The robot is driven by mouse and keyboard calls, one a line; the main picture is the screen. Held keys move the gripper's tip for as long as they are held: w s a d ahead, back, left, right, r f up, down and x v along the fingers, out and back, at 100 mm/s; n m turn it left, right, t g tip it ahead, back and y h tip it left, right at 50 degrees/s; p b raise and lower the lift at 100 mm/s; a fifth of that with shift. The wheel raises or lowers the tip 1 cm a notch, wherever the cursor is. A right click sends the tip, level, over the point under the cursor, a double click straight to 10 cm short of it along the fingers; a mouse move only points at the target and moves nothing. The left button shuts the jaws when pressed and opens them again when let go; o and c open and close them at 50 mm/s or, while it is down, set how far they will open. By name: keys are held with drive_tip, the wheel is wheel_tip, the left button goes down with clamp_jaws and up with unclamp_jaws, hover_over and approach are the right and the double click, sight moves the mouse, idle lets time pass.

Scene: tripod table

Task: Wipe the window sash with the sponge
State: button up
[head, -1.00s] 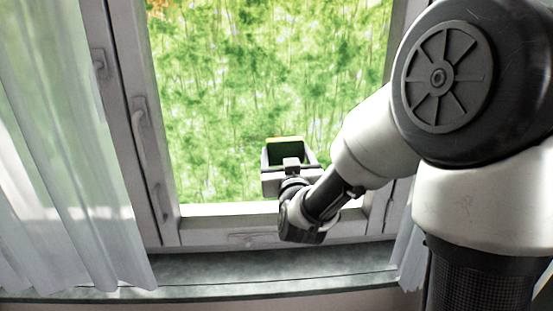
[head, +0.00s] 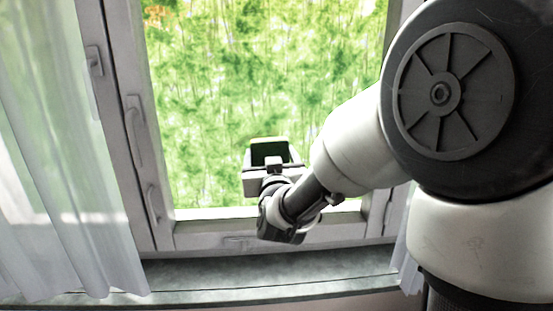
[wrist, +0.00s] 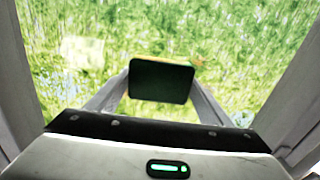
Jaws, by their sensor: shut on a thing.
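The sponge (head: 269,148) has a dark green face and a thin yellow edge. It also shows in the wrist view (wrist: 161,81), between the two fingers. My gripper (head: 270,155) is shut on the sponge and holds it up in front of the lower part of the glass. The window sash (head: 270,233) frames the pane, with its bottom rail below my gripper and its left stile beside the handles. I cannot tell whether the sponge touches the glass.
A white sheer curtain (head: 62,190) hangs at the left, and a strip of curtain hangs at the right. Window handles (head: 134,130) stick out on the left frame. A grey sill (head: 230,275) runs below and is bare.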

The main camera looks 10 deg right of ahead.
sight(285, 143)
drive_tip(key=shift+w+a+r+b, duration=0.15)
drive_tip(key=shift+a+b, duration=0.6)
drive_tip(key=shift+a, duration=1.05)
drive_tip(key=shift+w+a+b, duration=0.1)
drive_tip(key=shift+a+b, duration=0.6)
drive_tip(key=shift+a, duration=2.65)
drive_tip(key=shift+d+r+p, duration=0.1)
drive_tip(key=shift+r+p, duration=0.9)
drive_tip(key=shift+r, duration=0.4)
drive_tip(key=shift+d+f+b, duration=0.15)
drive_tip(key=shift+d+b, duration=0.45)
drive_tip(key=shift+d, duration=0.7)
drive_tip(key=shift+d+f+b, duration=0.1)
drive_tip(key=shift+d+b, duration=0.45)
drive_tip(key=shift+d, duration=0.7)
drive_tip(key=shift+d+r+b, duration=0.1)
drive_tip(key=shift+d+b, duration=1.4)
drive_tip(key=shift+d, duration=1.2)
drive_tip(key=shift+s+d+b, duration=0.2)
drive_tip(key=shift+d+b, duration=0.55)
drive_tip(key=shift+d, duration=0.1)
drive_tip(key=shift+d+b, duration=0.55)
drive_tip(key=shift+d, duration=0.3)
drive_tip(key=shift+a+b, duration=0.1)
drive_tip(key=shift+b, duration=0.2)
